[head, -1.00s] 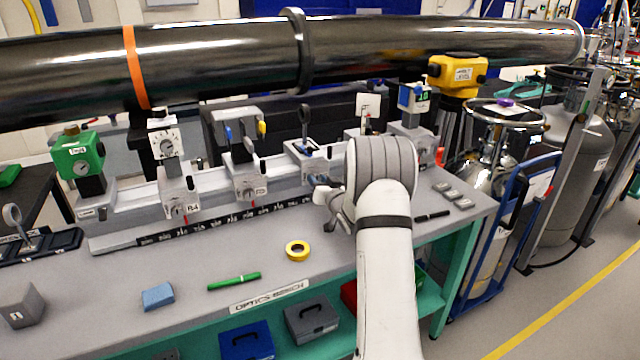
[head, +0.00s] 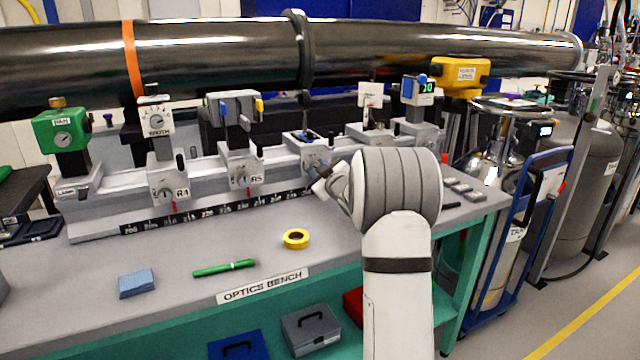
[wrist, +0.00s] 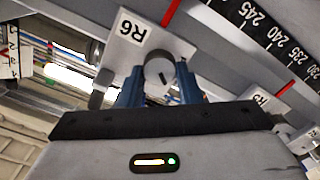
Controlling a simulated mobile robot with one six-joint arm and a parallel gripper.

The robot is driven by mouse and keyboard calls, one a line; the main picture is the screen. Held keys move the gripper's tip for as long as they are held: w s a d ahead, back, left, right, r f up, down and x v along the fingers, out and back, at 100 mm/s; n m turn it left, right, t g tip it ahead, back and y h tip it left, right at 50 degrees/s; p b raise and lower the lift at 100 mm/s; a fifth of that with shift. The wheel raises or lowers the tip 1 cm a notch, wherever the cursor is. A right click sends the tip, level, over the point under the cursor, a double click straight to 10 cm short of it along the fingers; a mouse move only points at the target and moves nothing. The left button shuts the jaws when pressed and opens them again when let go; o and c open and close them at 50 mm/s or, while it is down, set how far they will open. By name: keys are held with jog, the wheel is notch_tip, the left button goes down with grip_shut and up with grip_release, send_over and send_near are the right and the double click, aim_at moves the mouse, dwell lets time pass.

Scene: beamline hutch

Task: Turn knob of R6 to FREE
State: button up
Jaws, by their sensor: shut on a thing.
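The R6 carriage (wrist: 128,38) shows in the wrist view as a light grey block with an "R6" label. Its round grey knob (wrist: 158,68) has a short dark mark on its face. My gripper (wrist: 160,88) has its blue fingers on either side of the knob, shut on it. In the head view, my gripper (head: 313,178) is at the front of the R6 carriage (head: 312,150), fourth along the rail from the left. My wrist partly hides that spot. I cannot read any FREE marking or which setting the knob points to.
The R5 carriage (head: 240,168) and R4 carriage (head: 165,183) sit to the left on the rail. A black scale (head: 215,212) runs along the rail's front. Yellow tape (head: 296,238), a green pen (head: 224,268) and a blue block (head: 136,283) lie on the bench (head: 180,245).

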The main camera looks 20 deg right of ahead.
jog(key=shift+a+f+n+b, duration=0.1)
jog(key=shift+n+b, duration=1.75)
jog(key=shift+b, duration=0.05)
jog(key=shift+a+f+n+b, duration=0.1)
jog(key=shift+n+b, duration=1.75)
jog(key=shift+b, duration=0.05)
jog(key=o, duration=1)
jog(key=s, duration=0.7)
jog(key=shift+s+d+p, duration=0.2)
jog(key=shift+s+p, duration=0.15)
